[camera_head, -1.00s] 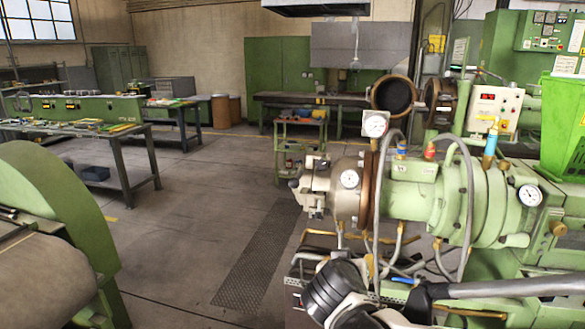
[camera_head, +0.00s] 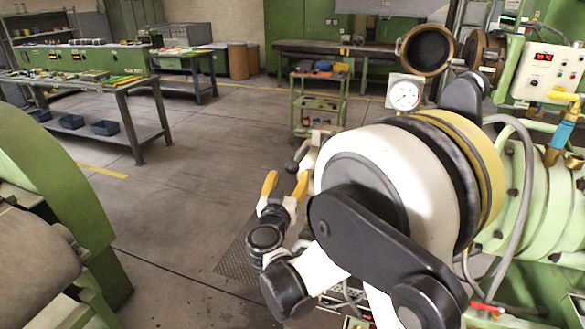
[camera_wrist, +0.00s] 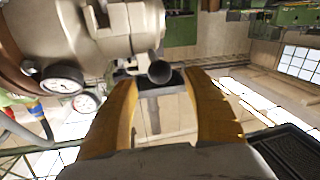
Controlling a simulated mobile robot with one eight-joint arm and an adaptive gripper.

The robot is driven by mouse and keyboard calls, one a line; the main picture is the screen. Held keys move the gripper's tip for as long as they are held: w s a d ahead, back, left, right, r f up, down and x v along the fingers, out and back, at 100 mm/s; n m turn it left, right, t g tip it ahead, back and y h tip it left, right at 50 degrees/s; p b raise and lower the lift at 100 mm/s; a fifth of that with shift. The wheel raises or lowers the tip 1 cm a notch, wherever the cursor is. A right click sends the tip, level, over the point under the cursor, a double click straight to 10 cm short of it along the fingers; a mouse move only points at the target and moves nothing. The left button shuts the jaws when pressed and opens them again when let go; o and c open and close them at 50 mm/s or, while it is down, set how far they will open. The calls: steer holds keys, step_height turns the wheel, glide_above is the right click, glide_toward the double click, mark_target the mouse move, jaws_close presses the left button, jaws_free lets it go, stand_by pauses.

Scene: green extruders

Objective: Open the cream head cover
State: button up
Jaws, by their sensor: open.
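The cream head cover (camera_wrist: 100,35) fills the upper left of the wrist view, with a bolted clamp-like part on its side. A dark round knob (camera_wrist: 159,72) sticks out from it. In the head view my arm hides most of the cover; a small cream part (camera_head: 316,147) and the knob (camera_head: 291,167) show. My gripper (camera_head: 286,180) has two orange fingers, spread apart. In the wrist view the gripper (camera_wrist: 160,80) has the knob between its fingertips in the picture; I cannot tell whether they touch it.
A pressure gauge (camera_wrist: 63,78) sits beside the cover. The green extruder barrel (camera_head: 515,200) and a grey hose (camera_head: 525,150) lie to the right. A green trolley (camera_head: 318,105) stands behind. The floor (camera_head: 190,190) to the left is open.

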mark_target(291, 171)
steer(key=x, duration=0.5)
steer(key=shift+w+d+b, duration=0.1)
steer(key=shift+w+b, duration=0.15)
steer(key=shift+b, duration=0.05)
jaws_close()
